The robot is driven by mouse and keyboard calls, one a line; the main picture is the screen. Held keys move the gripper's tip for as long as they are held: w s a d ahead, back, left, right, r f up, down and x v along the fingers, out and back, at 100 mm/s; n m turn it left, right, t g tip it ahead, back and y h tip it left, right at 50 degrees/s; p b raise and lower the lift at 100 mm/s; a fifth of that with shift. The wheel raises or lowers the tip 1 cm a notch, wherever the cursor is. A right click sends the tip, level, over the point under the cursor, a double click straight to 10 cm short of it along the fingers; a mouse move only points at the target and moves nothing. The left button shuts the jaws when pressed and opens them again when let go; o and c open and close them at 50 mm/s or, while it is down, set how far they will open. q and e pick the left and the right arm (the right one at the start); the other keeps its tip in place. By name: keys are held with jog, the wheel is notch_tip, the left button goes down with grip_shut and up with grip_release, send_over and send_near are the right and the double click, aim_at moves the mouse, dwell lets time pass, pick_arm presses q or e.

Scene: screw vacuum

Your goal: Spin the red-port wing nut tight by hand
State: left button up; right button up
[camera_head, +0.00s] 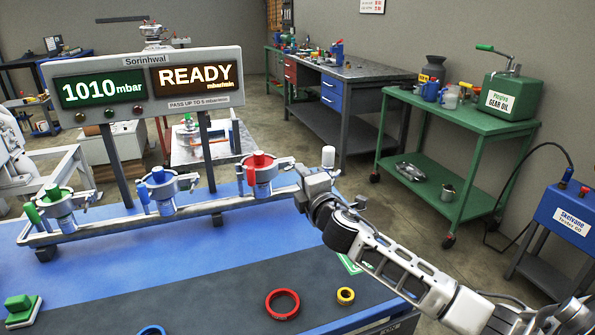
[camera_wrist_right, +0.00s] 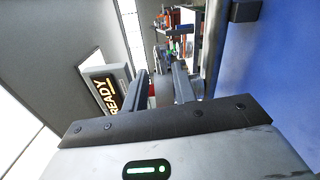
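The red port (camera_head: 259,168) is the rightmost of three clamped ports on a metal rail. Its ring clamp reaches right to a small metal end (camera_head: 286,163), where the wing nut seems to be, though it is too small to make out clearly. My right gripper (camera_head: 301,173) comes in from the right, close beside that end; I cannot tell whether it touches. In the right wrist view its two fingers (camera_wrist_right: 162,90) stand apart, with a grey rounded part and a bit of red beyond or between them. My left gripper is not in view.
The blue port (camera_head: 160,187) and green port (camera_head: 54,205) share the rail. A display (camera_head: 150,85) reading 1010 mbar and READY stands behind. A red ring (camera_head: 282,304), a yellow ring (camera_head: 345,296) and a green block (camera_head: 18,308) lie on the bench front, which is otherwise mostly clear.

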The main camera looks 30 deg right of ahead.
aim_at(293, 166)
jog(key=x, duration=0.3)
jog(key=shift+w, duration=0.4)
grip_shut()
